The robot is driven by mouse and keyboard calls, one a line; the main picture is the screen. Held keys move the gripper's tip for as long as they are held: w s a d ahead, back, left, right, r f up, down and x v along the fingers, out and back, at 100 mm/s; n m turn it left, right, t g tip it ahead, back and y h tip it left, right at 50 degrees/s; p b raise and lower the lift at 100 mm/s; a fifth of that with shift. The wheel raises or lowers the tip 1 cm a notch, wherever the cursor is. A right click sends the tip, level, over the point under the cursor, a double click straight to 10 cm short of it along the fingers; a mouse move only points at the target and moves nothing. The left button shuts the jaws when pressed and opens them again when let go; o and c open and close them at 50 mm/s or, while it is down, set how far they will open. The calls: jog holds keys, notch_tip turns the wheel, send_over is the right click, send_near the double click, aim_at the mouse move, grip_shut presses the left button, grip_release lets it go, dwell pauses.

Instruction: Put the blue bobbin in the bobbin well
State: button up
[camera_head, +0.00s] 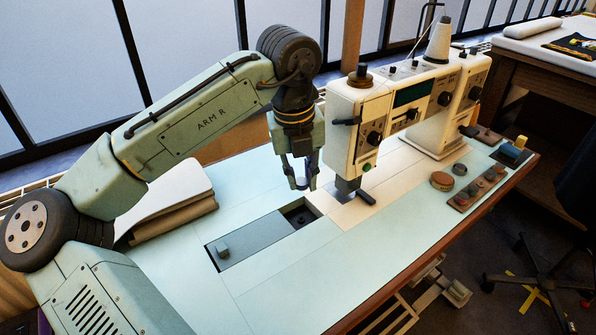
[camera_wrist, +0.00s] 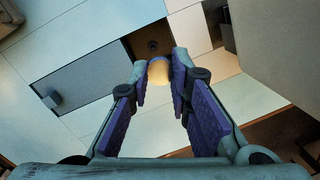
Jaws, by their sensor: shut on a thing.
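My gripper (camera_head: 301,184) points down above the table beside the sewing machine, its fingers shut on a small bobbin (camera_head: 301,182). The bobbin well (camera_head: 300,218) is a dark opening in the table, with a round dark feature inside. The bobbin is above and apart from it. In the wrist view the well (camera_wrist: 150,42) lies just beyond the fingertips, partly hidden by the bobbin.
A grey-blue slide plate (camera_head: 255,241) with a knob lies left of the well. The cream sewing machine (camera_head: 362,110) stands close at the right. A bobbin tray (camera_head: 463,204) with several round pieces and a brown round tin (camera_head: 442,181) lie farther right. Folded cloth (camera_head: 172,205) lies left.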

aim_at(301, 217)
jog(key=shift+f+b, duration=4.25)
jog(key=shift+b, duration=0.25)
jog(key=shift+f+p, duration=0.25)
jog(key=shift+p, duration=0.1)
jog(key=shift+f+p, duration=0.2)
jog(key=shift+p, duration=0.15)
jog(key=o, duration=0.8)
jog(key=shift+o, duration=0.2)
notch_tip(301, 217, up, 8)
jog(key=shift+s+a, duration=0.4)
jog(key=shift+s, duration=0.05)
jog(key=shift+s+f, duration=0.1)
